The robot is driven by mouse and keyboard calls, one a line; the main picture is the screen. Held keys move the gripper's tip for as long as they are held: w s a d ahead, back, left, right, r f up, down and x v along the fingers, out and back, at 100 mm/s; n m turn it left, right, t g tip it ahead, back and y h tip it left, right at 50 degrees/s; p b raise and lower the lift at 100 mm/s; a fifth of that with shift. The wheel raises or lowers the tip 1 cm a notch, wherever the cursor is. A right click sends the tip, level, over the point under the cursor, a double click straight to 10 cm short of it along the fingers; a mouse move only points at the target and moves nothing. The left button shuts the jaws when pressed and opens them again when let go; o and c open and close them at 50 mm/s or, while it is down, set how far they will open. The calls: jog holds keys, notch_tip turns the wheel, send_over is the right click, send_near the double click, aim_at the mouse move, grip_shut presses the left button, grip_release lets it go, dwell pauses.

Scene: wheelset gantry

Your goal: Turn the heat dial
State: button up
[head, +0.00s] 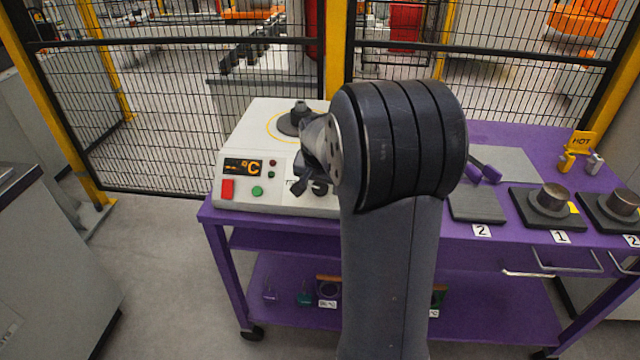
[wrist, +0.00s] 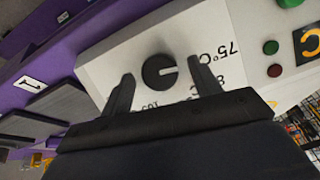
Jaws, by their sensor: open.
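The heat dial (wrist: 159,71) is a round black knob with a white pointer line on the white front panel of the heater. Printed temperatures such as 75°C surround it; some marks are hidden by my gripper. In the wrist view my gripper (wrist: 164,86) is open, with one finger on each side of the dial and a gap showing to both. I cannot tell how far the fingertips are from the panel. In the head view the heater (head: 250,135) stands at the left of the purple table, and my arm hides much of its right part.
The panel has a display (head: 243,167), a red button (head: 227,189) and a green button (head: 257,191) left of the dial. Dark blocks with metal cylinders (head: 553,197) stand on the purple table (head: 520,140) at right. A mesh fence (head: 180,110) closes the back.

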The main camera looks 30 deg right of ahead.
jog(key=shift+c, duration=0.3)
jog(key=c, duration=0.9)
jog(key=shift+m, duration=0.3)
jog(key=shift+s+d+f+m+t+y+b, duration=0.1)
jog(key=shift+m+t+y+b, duration=0.25)
jog(key=shift+m+b, duration=0.6)
jog(key=m, duration=0.2)
jog(key=m+t, duration=0.1)
jog(key=m, duration=0.1)
jog(key=shift+s+m+t+b, duration=0.1)
jog(key=shift+m+t+b, duration=0.15)
jog(key=shift+b, duration=0.1)
jog(key=m+t, duration=0.1)
jog(key=m, duration=0.3)
jog(key=shift+s+f, duration=0.1)
jog(key=shift+s, duration=0.05)
jog(key=shift+m+t, duration=0.6)
jog(key=shift+m, duration=1.3)
